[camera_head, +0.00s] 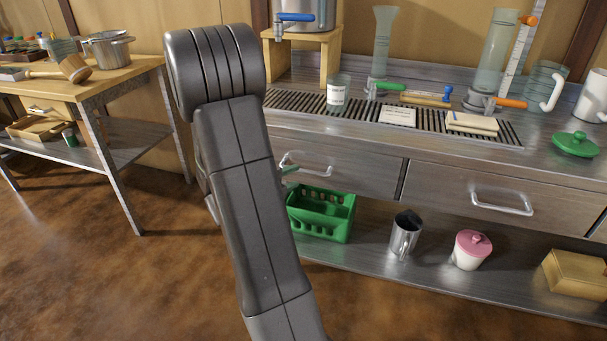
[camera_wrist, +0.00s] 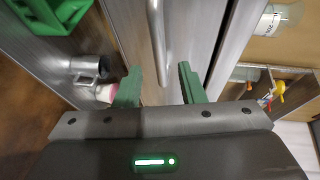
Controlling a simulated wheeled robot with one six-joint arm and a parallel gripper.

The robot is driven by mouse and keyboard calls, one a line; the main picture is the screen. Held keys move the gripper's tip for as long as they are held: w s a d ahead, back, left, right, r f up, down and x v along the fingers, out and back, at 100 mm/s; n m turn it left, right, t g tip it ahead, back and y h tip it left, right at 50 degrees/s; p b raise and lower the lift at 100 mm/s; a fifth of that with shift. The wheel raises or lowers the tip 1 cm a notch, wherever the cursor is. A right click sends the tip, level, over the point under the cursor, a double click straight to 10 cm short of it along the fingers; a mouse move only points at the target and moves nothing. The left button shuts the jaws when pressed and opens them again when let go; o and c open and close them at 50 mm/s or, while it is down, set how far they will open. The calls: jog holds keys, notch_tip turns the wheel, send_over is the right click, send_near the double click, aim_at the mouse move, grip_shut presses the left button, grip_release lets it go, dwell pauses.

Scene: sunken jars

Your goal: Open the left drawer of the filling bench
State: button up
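In the wrist view the handle (camera_wrist: 157,40) runs up the picture, ahead of the gap between my fingers. My gripper (camera_wrist: 160,88) is open, with two green fingers apart and nothing seen between them. In the head view my gripper is mostly hidden behind my arm, close to the handle.
Below the drawers, a green basket (camera_head: 322,215), metal mug (camera_head: 405,235), pink-lidded jar (camera_head: 470,250) and box (camera_head: 575,275) stand on the lower shelf. A glass jar (camera_head: 339,92) stands on the slatted top. A wooden table (camera_head: 95,85) is at left, with open floor before it.

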aim_at(302, 173)
jog(key=x, duration=0.6)
jog(key=shift+b, duration=0.4)
jog(key=shift+c, duration=0.5)
grip_shut()
